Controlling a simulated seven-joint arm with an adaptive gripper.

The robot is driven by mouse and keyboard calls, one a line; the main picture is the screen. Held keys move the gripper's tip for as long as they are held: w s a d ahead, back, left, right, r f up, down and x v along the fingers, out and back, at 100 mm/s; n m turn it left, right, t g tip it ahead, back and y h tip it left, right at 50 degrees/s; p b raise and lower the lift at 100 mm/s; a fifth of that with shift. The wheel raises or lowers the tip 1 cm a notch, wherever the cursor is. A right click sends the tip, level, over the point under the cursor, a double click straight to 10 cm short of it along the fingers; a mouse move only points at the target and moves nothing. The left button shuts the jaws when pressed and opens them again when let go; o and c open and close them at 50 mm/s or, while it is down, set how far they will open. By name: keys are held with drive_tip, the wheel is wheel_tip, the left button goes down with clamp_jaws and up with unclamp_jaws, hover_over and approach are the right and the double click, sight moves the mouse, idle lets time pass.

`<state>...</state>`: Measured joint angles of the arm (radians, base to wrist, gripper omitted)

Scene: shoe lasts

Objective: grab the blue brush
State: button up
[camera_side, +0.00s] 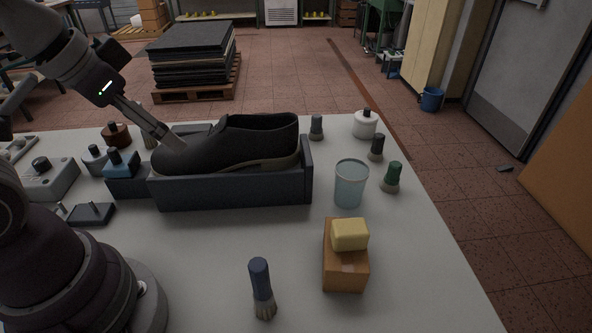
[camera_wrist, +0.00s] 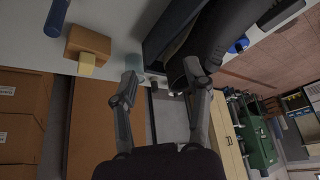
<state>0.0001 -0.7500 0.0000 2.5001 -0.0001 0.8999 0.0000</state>
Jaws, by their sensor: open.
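The blue brush (camera_side: 261,280) has a dark blue handle and pale bristles. My gripper (camera_side: 174,143) is over the toe of the black shoe (camera_side: 235,140), far behind and to the left of the brush. In the wrist view my gripper (camera_wrist: 163,78) is open with nothing between its fingers. I cannot tell whether a finger touches the shoe.
The shoe sits in a dark tray (camera_side: 235,192). A clear cup (camera_side: 350,185) and a brown box (camera_side: 344,272) with a yellow block (camera_side: 349,235) stand to the right of the brush. Green (camera_side: 391,177) and grey brushes stand behind. The table around the blue brush is clear.

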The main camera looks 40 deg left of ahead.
drive_tip(key=shift+o, duration=0.3)
drive_tip(key=shift+o, duration=0.5)
drive_tip(key=n+g, duration=0.6)
drive_tip(key=n, duration=1)
hover_over(262, 288)
drive_tip(key=a, duration=0.1)
drive_tip(key=f, duration=0.4)
drive_tip(key=w+f, duration=0.1)
drive_tip(key=f, duration=0.1)
drive_tip(key=shift+f, duration=0.4)
drive_tip(key=f, duration=1)
drive_tip(key=shift+s+d+f, duration=0.1)
drive_tip(key=shift+s, duration=0.1)
clamp_jaws()
